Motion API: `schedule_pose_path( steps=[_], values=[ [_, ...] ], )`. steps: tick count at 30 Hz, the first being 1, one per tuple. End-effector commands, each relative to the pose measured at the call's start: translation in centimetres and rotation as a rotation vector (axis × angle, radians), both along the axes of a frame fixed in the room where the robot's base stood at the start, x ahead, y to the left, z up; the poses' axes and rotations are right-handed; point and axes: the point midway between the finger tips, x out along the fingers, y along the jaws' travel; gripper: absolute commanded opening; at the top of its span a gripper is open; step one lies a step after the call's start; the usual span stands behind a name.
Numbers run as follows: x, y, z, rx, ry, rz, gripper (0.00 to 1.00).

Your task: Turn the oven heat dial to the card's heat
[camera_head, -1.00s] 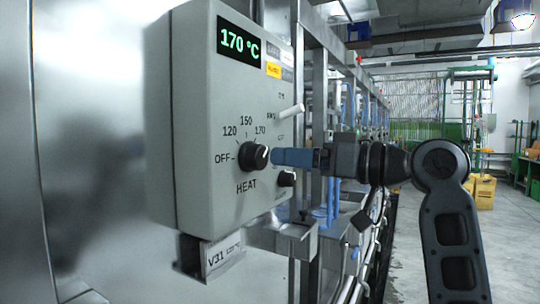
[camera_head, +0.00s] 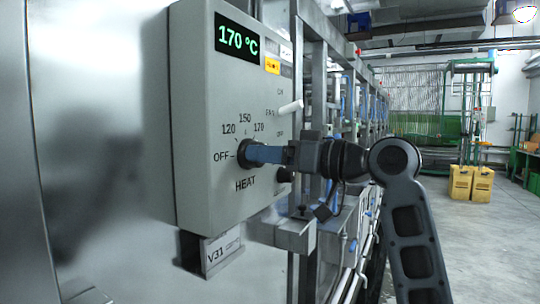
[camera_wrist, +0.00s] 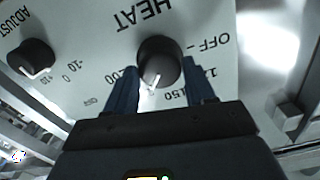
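The dark round heat dial (camera_head: 242,154) is on the front of a grey control box (camera_head: 205,195), above the word HEAT. In the wrist view the dial (camera_wrist: 160,58) lies between the two blue fingers of my gripper (camera_wrist: 160,78). They flank it closely; I cannot tell whether they press on it. The dial's white mark points down and slightly left there, between the 150 and 200 labels. In the head view my gripper (camera_head: 264,154) covers part of the dial. The green display (camera_head: 237,39) reads 170 °C. A card (camera_head: 222,250) below the box reads V31; its other text is illegible.
A second dial, labelled ADJUST (camera_wrist: 31,57), sits beside the heat dial. A white lever (camera_head: 290,107) sticks out above it. A metal frame (camera_head: 318,120) and pipes stand close to the right of the box. Yellow containers (camera_head: 471,184) stand on the open floor farther right.

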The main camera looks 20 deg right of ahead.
Motion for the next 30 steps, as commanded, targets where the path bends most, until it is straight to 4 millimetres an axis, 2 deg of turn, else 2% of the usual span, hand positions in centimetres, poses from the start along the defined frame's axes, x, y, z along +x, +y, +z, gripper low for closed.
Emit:
schedule_pose_path(
  steps=[1,9,20,30],
  values=[
    [-0.01,0.00,-0.01,0.000,0.000,0.000,0.49],
    [0.00,-0.01,-0.01,0.000,0.000,0.000,0.23],
    [-0.01,-0.02,-0.27,-0.052,-0.039,0.000,0.23],
    [-0.06,0.00,-0.57,-0.258,-0.189,-0.001,0.23]
  ],
)
